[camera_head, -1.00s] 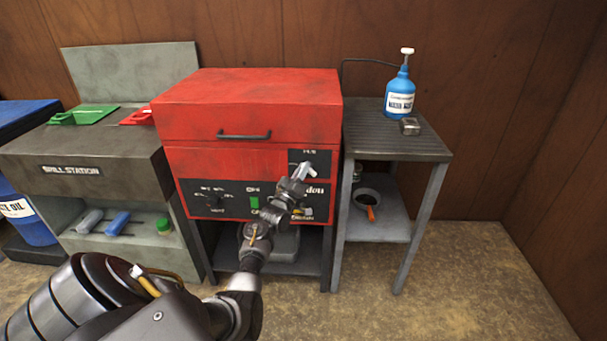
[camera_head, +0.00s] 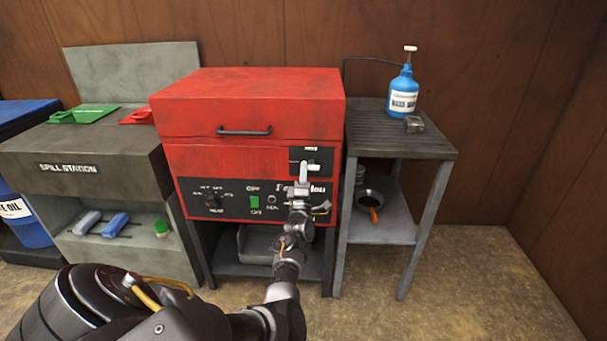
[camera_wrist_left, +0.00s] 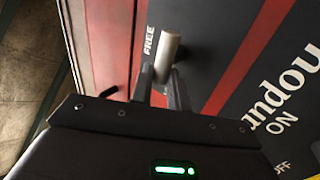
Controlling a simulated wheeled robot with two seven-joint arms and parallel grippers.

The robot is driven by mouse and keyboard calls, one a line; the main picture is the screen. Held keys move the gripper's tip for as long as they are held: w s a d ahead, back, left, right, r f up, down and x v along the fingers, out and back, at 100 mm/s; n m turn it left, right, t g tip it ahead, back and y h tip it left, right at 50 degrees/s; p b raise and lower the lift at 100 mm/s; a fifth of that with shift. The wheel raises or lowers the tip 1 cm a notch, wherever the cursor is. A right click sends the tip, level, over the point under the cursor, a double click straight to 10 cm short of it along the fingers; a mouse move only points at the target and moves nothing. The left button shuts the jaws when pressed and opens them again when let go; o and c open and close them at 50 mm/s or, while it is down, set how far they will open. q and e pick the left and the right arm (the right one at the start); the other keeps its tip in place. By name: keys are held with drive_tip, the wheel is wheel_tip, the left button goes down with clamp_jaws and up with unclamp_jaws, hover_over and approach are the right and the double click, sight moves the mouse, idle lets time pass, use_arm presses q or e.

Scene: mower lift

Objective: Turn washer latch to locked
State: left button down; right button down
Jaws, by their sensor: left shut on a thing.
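The red washer (camera_head: 252,105) stands against the back wall with its lid down. Its latch is a pale grey handle (camera_head: 305,166) on a dark plate at the upper right of the front. In the left wrist view the latch handle (camera_wrist_left: 169,52) is a light cylinder beside the word FREE. My left gripper (camera_head: 302,186) is at the latch from the front. The fingers, seen close in the left wrist view (camera_wrist_left: 160,82), are shut on the handle and hide its lower part. My right gripper is not in view.
The washer's control panel (camera_head: 236,204) has a knob and a green switch below the latch. A grey side table (camera_head: 408,146) with a blue bottle (camera_head: 402,95) stands at right. A spill station (camera_head: 85,170) stands at left. The floor at front right is clear.

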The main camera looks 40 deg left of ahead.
use_arm(q)
drive_tip(key=shift+f+n+y, duration=0.2)
drive_tip(key=shift+n+y, duration=0.1)
drive_tip(key=shift+n, duration=0.2)
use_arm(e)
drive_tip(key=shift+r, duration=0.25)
use_arm(q)
drive_tip(key=c, duration=1.3)
unclamp_jaws()
drive_tip(key=shift+r, duration=0.1)
drive_tip(key=shift+c, duration=0.2)
drive_tip(key=v, duration=1)
drive_tip(key=shift+s+d, duration=0.3)
drive_tip(key=shift+d, duration=0.05)
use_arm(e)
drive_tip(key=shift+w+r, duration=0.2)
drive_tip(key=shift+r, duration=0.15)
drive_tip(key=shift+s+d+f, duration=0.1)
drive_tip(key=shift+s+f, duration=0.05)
